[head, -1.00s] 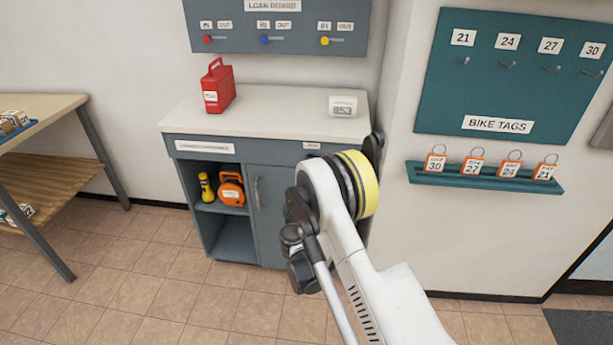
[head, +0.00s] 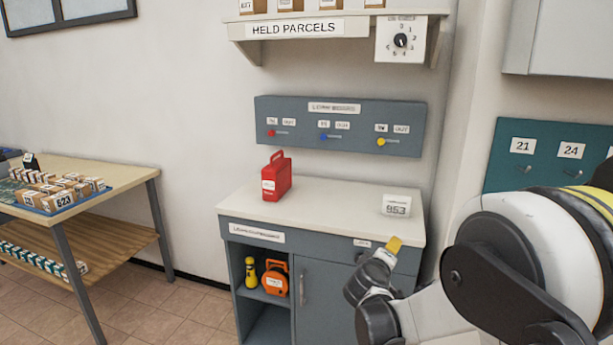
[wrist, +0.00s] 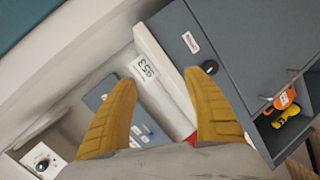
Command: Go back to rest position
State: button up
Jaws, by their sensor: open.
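My gripper has yellow fingertips, spread apart with nothing between them in the wrist view (wrist: 160,115). In the head view my gripper (head: 394,245) shows only a yellow tip, in front of the right part of the grey cabinet (head: 335,283). My arm fills the lower right of the head view. Through the open fingers the wrist view shows a white display box reading 953 (wrist: 147,71), which stands on the cabinet top in the head view (head: 397,206). I cannot tell how far the fingers are from the cabinet.
A red can (head: 277,178) stands on the cabinet top. A yellow torch (head: 251,272) and an orange case (head: 275,277) sit on the cabinet's open shelf. The loan board (head: 340,126) hangs above. A parcel table (head: 125,172) stands left; the floor between is clear.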

jog(key=s+d+r+m+g+y, duration=0.1)
jog(key=s+r+m+g, duration=0.15)
jog(key=s, duration=0.65)
jog(key=s+d+r+m+g+y, duration=0.1)
jog(key=s+r+m, duration=0.15)
jog(key=s, duration=0.75)
jog(key=s+a+f+m+g+y, duration=0.1)
jog(key=s+a+y, duration=0.1)
jog(key=s, duration=0.7)
jog(key=s+a+f+m+g+y, duration=0.1)
jog(key=s+a+m+y, duration=0.1)
jog(key=s, duration=0.7)
jog(key=shift+a+f, duration=0.3)
jog(key=shift+a, duration=0.35)
